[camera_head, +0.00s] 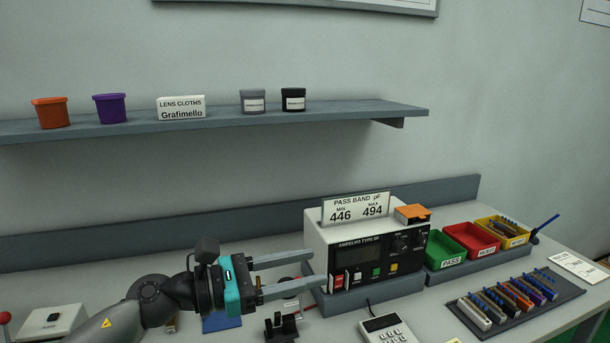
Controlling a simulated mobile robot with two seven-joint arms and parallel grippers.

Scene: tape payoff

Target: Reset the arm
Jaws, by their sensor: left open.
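My left gripper (316,270) comes in from the lower left on my dark arm. Its teal-and-black body carries two long grey fingers that point right. The fingers are apart and nothing shows between them. Their tips are in front of or close to the left side of a white and black meter (345,240); I cannot tell whether they touch it. My right gripper is not in view.
A pass band sign (357,207) and an orange box (412,213) top the meter. Green (446,251), red (470,240) and yellow (515,232) bins stand right of it. A rack (512,325) of several coloured parts and a calculator (388,329) lie in front. A shelf (200,122) hangs above.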

